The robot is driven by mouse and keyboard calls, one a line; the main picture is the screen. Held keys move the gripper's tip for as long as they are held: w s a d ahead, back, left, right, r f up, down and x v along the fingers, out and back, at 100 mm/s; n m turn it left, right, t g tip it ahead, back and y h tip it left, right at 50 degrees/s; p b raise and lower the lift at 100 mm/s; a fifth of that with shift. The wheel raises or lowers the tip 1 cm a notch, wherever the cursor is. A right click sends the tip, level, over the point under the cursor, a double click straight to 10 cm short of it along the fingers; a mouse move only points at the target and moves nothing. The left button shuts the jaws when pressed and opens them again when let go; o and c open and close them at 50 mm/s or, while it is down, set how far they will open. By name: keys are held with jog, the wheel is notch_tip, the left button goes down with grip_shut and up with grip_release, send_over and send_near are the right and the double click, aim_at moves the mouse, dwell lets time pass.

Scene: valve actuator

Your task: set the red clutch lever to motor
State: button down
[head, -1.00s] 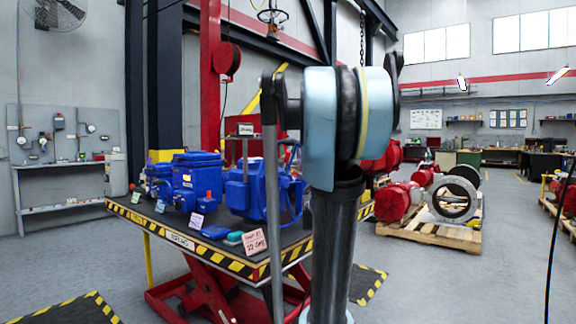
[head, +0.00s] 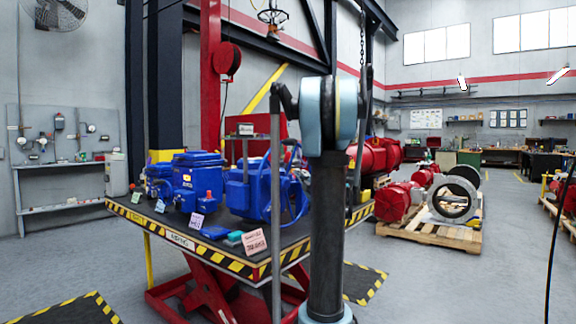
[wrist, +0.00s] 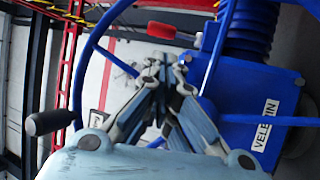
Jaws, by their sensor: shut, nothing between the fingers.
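A red lever (wrist: 161,30) with a red grip and a grey shank shows at the top of the wrist view; I take it for the clutch lever. Its setting cannot be read. My gripper (wrist: 168,66) is shut and empty, its fingertips just below the red lever in the picture, with no contact visible. The blue handwheel rim (wrist: 77,70), with a black knob (wrist: 50,121), curves on the left. A blue actuator housing (wrist: 265,100) with a white label is on the right. In the head view, the blue actuator (head: 245,190) stands on the table, while my arm hides the gripper.
The striped lift table (head: 180,240) also bears another blue unit (head: 196,178), small tags and cards. A red cylindrical body (head: 380,157) shows behind my arm. A pallet (head: 425,232) with red and grey parts stands at the right.

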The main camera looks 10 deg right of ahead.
aim_at(288, 161)
jog(key=shift+w, duration=0.1)
jog(key=x, duration=1.3)
jog(key=shift+w+a+r, duration=0.15)
jog(key=shift+w, duration=0.2)
jog(key=shift+a, duration=0.15)
